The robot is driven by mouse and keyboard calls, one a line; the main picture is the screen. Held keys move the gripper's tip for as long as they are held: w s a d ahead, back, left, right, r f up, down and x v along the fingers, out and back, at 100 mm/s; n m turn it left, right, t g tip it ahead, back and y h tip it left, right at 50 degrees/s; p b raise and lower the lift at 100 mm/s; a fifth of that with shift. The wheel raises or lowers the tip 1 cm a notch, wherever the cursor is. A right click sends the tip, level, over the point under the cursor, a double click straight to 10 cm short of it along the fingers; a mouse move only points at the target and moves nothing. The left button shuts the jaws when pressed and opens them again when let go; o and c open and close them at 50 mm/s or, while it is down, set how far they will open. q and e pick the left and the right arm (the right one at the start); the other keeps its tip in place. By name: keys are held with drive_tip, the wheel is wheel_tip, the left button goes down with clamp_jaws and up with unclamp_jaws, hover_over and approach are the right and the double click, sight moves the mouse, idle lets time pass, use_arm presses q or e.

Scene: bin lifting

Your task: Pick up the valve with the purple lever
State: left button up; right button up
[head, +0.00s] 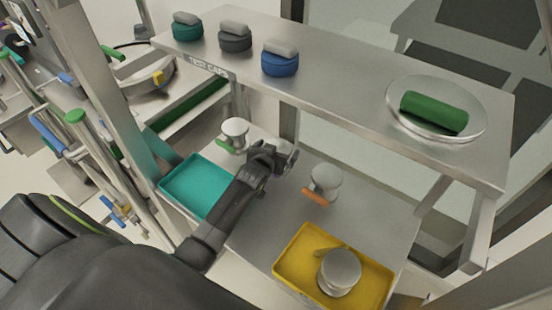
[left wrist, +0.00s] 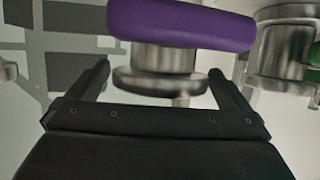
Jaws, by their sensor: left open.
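The valve with the purple lever (left wrist: 180,25) fills the upper middle of the left wrist view. Its silver body (left wrist: 163,58) and round flange stand between the two fingers, with the lever across the top. My left gripper (left wrist: 160,70) is open around the valve; I cannot tell whether either finger touches it. In the head view my left gripper (head: 273,156) reaches to the middle of the lower shelf, and hides most of this valve. My right gripper is not in view.
A green-levered valve (head: 234,132) stands left of the gripper, an orange-levered one (head: 325,180) right. A teal tray (head: 165,186) and a yellow tray (head: 284,268) holding a metal part lie in front. The upper shelf (head: 350,85) overhangs behind, bearing caps and a plate.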

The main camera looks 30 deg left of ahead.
use_arm(q)
drive_tip(key=c, duration=1.4)
drive_tip(key=shift+w+r, duration=0.15)
drive_tip(key=shift+c, duration=0.8)
wheel_tip(320, 180, up, 10)
drive_tip(key=shift+f+b, duration=0.1)
drive_tip(key=shift+b, duration=0.7)
wheel_tip(320, 180, up, 6)
drive_tip(key=p, duration=0.7)
